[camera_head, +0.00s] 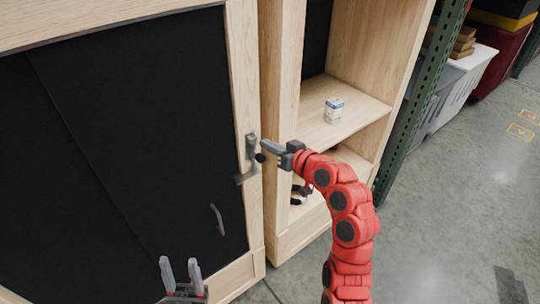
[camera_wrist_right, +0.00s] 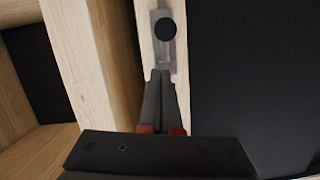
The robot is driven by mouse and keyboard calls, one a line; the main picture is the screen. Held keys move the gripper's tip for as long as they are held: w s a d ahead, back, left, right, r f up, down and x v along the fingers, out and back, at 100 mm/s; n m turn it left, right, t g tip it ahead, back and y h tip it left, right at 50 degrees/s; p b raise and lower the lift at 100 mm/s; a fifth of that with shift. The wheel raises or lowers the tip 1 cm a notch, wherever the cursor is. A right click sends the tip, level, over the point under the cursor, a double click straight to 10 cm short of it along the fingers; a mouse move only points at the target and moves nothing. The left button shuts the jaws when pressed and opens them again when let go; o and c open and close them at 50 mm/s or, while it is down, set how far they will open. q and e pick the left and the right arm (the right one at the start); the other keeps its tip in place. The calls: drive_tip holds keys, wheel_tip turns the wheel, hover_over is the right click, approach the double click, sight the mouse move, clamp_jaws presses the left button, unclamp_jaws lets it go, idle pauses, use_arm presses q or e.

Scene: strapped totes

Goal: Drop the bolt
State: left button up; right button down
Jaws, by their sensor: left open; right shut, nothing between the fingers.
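The bolt (camera_head: 251,150) is a grey metal fitting on the wooden frame of a black-panelled cabinet door. Its round black knob (camera_wrist_right: 165,29) shows near the top of the right wrist view, over a grey plate. A grey bar sticks out at the bolt's lower end in the head view. My right gripper (camera_head: 265,148) is shut and empty close to the bolt; in the right wrist view its fingertips (camera_wrist_right: 160,73) point at the plate just below the knob. I cannot tell whether they touch it. My left gripper (camera_head: 181,264) is open and empty low in front of the door.
A curved grey handle (camera_head: 217,220) is on the black panel. An open wooden shelf unit (camera_head: 350,98) stands right of the door, with a small white and blue box (camera_head: 334,110) on a shelf.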

drive_tip(key=b+v, duration=0.4)
drive_tip(key=v, duration=0.6)
drive_tip(key=shift+r, duration=0.4)
drive_tip(key=shift+s+d, duration=0.1)
